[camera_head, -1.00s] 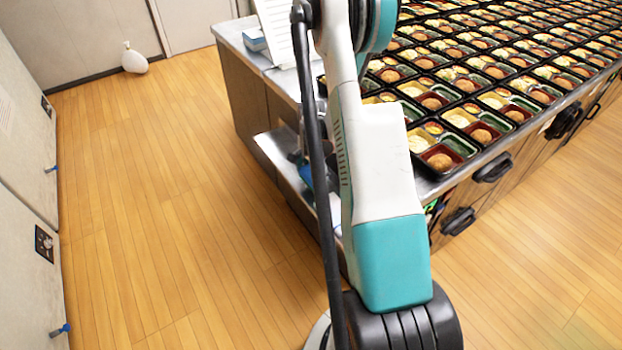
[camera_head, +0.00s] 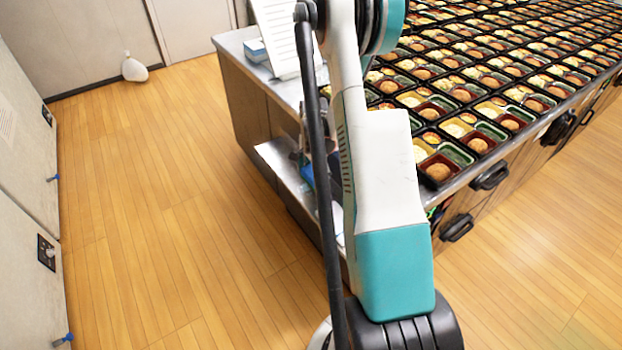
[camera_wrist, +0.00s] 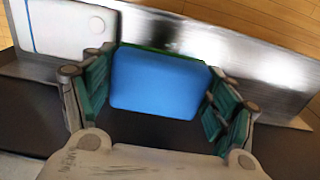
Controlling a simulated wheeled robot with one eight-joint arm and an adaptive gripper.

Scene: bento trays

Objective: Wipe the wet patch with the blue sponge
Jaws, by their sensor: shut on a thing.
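The blue sponge (camera_wrist: 158,82) sits between the two teal-padded fingers of my gripper (camera_wrist: 158,95) in the wrist view. A green layer shows along its far edge. My gripper is shut on it, above or against a metal surface (camera_wrist: 225,48); contact is not clear. In the head view, my arm hides most of my gripper, and a small blue part of the sponge (camera_head: 308,174) shows by the low metal shelf (camera_head: 283,164). I cannot make out the wet patch; bright glare lies on the metal.
The counter (camera_head: 231,38) stands above the shelf, with many filled bento trays (camera_head: 445,168) to the right. A white sheet (camera_head: 275,30) and a blue box (camera_head: 256,50) are at its left end. Open wooden floor (camera_head: 160,200) lies left. A white bag (camera_head: 134,69) is by the far wall.

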